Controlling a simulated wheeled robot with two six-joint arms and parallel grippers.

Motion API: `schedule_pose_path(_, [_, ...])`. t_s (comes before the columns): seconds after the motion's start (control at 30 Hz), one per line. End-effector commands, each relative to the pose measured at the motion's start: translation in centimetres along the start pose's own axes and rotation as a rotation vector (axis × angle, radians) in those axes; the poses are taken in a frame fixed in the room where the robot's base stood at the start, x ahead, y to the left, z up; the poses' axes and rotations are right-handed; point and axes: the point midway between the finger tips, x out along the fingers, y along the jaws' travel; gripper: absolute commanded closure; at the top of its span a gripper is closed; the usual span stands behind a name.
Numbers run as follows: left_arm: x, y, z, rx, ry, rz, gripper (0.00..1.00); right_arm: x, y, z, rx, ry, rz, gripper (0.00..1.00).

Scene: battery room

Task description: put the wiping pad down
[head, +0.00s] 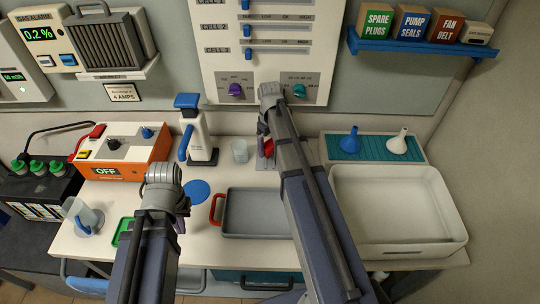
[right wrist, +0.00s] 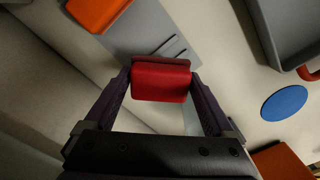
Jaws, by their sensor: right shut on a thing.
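My right gripper (right wrist: 160,82) is shut on a red block, the wiping pad (right wrist: 160,83), which spans the space between its two fingers. In the head view a small part of the red pad (head: 268,147) shows beside my right arm, above a grey plate. In the right wrist view that slotted grey plate (right wrist: 150,38) lies behind the pad; I cannot tell whether they touch. My left gripper (head: 180,222) hangs over the left part of the table, mostly hidden by its own arm, so its jaws cannot be made out.
A grey tray (head: 255,212) with a red handle lies mid-table, beside a blue disc (head: 196,192). A large white basin (head: 455,237) is at right. An orange block (right wrist: 97,12) rests near the slotted plate.

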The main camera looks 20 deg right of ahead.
Motion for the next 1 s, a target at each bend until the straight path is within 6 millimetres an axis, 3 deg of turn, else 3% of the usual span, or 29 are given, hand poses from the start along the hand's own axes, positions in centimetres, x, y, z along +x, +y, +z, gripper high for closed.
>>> schedule_pose_path(0.33, [3.7,0.4,-0.2,0.0,0.0,0.0,1.0,3.8,0.0,0.0,0.0,0.0,0.0,0.55])
schedule_pose_path(0.87, [4.3,0.4,-0.2,0.0,0.0,0.0,1.0,4.3,0.0,0.0,0.0,0.0,0.0,0.55])
schedule_pose_path(0.9, [4.1,0.4,-0.2,0.0,0.0,0.0,1.0,4.2,0.0,0.0,0.0,0.0,0.0,0.06])
schedule_pose_path(1.0, [4.1,0.4,-0.2,0.0,0.0,0.0,1.0,4.1,0.0,0.0,0.0,0.0,0.0,0.0])
